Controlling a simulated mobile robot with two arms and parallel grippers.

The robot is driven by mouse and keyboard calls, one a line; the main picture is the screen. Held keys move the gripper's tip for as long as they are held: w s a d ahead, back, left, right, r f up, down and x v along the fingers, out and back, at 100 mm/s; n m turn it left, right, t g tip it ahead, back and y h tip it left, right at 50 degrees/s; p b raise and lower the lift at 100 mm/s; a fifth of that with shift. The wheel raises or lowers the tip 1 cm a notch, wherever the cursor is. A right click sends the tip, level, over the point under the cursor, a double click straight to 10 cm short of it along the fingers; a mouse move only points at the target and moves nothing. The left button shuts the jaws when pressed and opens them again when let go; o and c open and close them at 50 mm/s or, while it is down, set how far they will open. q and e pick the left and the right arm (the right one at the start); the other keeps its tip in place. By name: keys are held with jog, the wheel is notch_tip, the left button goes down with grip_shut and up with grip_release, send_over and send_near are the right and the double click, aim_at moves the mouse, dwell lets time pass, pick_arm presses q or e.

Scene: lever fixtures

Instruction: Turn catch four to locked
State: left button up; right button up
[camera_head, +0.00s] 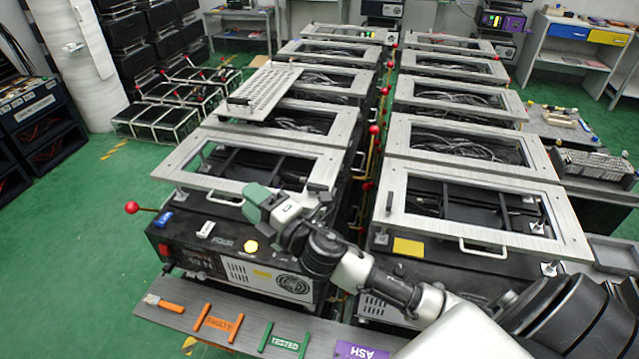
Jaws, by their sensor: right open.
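Fixture four is the front left box, with the label FOUR (222,243) on its dark front. A short lever with a red ball knob (131,207) sticks out to the left from its left side. My right gripper (316,201) is over the right part of this box, behind its front edge. It is open, with nothing seen in it, and well to the right of the red knob, apart from it. My arm and wrist hide part of the box's right side. Which position the lever marks cannot be read. My left gripper is not in view.
A metal frame lid (190,170) sits above fixture four. A shelf in front (200,318) holds orange and green tagged pieces and a purple ASH label (362,351). More framed fixtures stand behind and to the right. Green floor (70,260) left of the knob is clear.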

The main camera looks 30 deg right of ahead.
notch_tip(320, 180, up, 2)
jog(key=w+a+n+g+y, duration=0.2)
jog(key=n+g+y, duration=0.4)
jog(key=n, duration=0.6)
jog(key=n+g+h, duration=1)
jog(key=n, duration=0.1)
send_near(318, 186)
jog(key=p+x, duration=0.2)
jog(key=x, duration=0.5)
jog(key=shift+w+f, duration=0.1)
jog(key=shift+f, duration=0.3)
jog(key=shift+w+a+f+p, duration=0.15)
jog(key=shift+f+p, duration=0.15)
jog(key=shift+f, duration=0.25)
grip_shut()
